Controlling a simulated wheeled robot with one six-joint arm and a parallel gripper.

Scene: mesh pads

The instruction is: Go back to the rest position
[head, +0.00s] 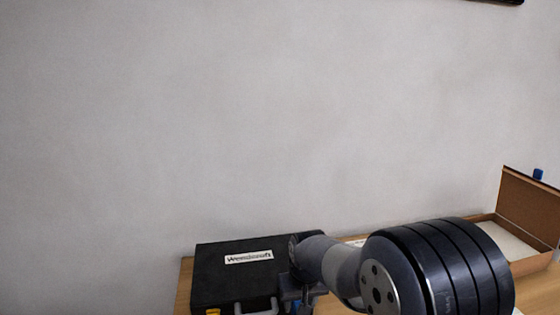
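My arm reaches in from the lower right, with a large dark ribbed joint and a grey link. My gripper (298,292) is at the lower middle, at the left end of that link, in front of the right end of a black case. Its fingers are small, dark and partly cut off by the bottom edge, so I cannot tell whether they are open or shut. A bit of blue shows by the gripper; I cannot tell what it is.
The black case (225,280) with a white label and a handle lies on a wooden table (184,290) against a bare grey wall. An open brown cardboard box (530,205) stands at the right, with a small blue object (538,174) at its upper edge.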

